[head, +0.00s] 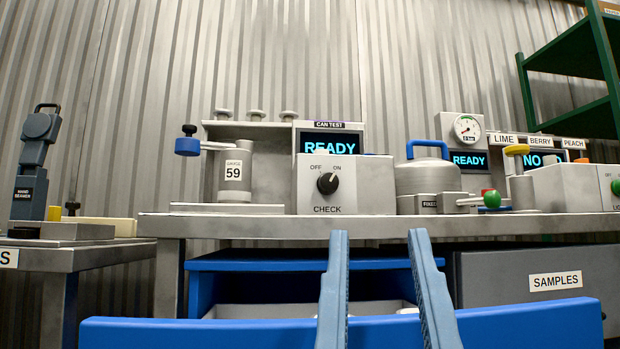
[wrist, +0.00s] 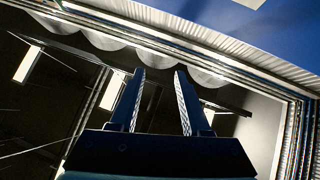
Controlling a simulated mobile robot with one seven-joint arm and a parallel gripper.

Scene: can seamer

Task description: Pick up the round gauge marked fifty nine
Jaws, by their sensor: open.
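The round gauge (head: 235,180) is a grey upright cylinder with a white label reading GAUGE 59. It stands on the can test station's base plate (head: 240,209) on the bench, at left centre in the head view. My gripper (head: 378,236) is open and empty, low in front of the bench and right of the gauge. In the wrist view the fingers of my gripper (wrist: 159,72) are apart with nothing between them. The gauge does not show there.
A blue drawer (head: 350,330) is pulled out below the bench edge (head: 300,228). A check box with a dial (head: 345,185) stands right of the gauge. A lidded pot (head: 428,178) stands further right. A grey SAMPLES drawer (head: 520,275) is at lower right.

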